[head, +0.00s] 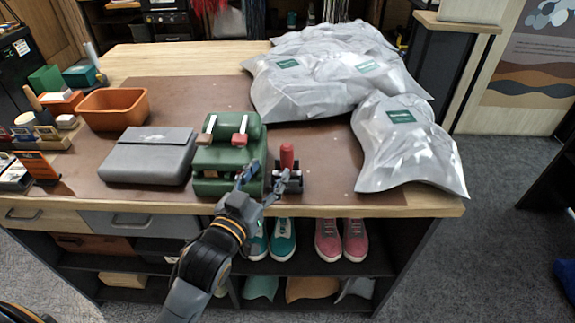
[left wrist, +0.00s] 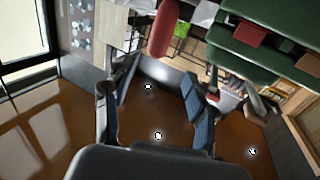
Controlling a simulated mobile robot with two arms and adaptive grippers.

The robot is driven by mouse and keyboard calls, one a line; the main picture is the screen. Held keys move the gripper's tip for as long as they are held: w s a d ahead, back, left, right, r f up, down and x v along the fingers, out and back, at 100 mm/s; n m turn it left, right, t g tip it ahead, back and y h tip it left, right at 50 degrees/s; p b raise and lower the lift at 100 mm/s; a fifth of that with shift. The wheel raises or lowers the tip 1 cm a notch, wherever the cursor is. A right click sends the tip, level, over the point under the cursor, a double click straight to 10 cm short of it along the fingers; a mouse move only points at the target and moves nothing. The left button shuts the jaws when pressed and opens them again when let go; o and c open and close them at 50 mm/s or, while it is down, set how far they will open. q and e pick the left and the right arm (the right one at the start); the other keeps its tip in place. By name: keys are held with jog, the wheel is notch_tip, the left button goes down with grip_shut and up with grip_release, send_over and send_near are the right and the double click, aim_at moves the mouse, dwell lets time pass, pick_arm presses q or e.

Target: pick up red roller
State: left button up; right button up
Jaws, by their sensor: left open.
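The red roller (head: 287,156) stands upright with its red handle on top, in a dark holder (head: 290,185) on the brown work mat near the table's front edge. It also shows as a red rounded shape in the left wrist view (left wrist: 162,28), at the top, beyond the space between my fingers. My left gripper (head: 261,188) is in front of and just left of the roller, with nothing between its fingers. Its two fingers show spread apart in the left wrist view (left wrist: 160,80). My right gripper is not in view.
A green device (head: 228,158) with brown and red levers stands directly left of the roller, close to my gripper. A grey case (head: 148,156) and an orange bin (head: 113,108) are farther left. Grey bags (head: 408,145) lie to the right. Shoes (head: 328,240) sit on the shelf below.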

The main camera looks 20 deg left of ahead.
aim_at(284, 154)
pick_arm(q)
jog(key=w, duration=0.4)
jog(key=shift+d, duration=0.35)
jog(key=shift+w+d+p, duration=0.1)
jog(key=shift+w+p, duration=0.3)
jog(key=shift+w, duration=0.15)
jog(key=w, duration=0.3)
jog(key=w+p, duration=0.1)
jog(key=shift+w+d+f, duration=0.2)
jog(key=shift+d+f, duration=0.05)
jog(key=shift+d, duration=0.15)
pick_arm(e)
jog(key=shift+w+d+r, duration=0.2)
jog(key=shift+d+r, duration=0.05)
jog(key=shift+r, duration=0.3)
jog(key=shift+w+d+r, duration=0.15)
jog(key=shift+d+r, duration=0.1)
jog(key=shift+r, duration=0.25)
pick_arm(q)
jog(key=shift+s, duration=0.1)
jog(key=shift+c, duration=0.2)
jog(key=c, duration=1.1)
grip_shut()
jog(key=shift+r, duration=0.1)
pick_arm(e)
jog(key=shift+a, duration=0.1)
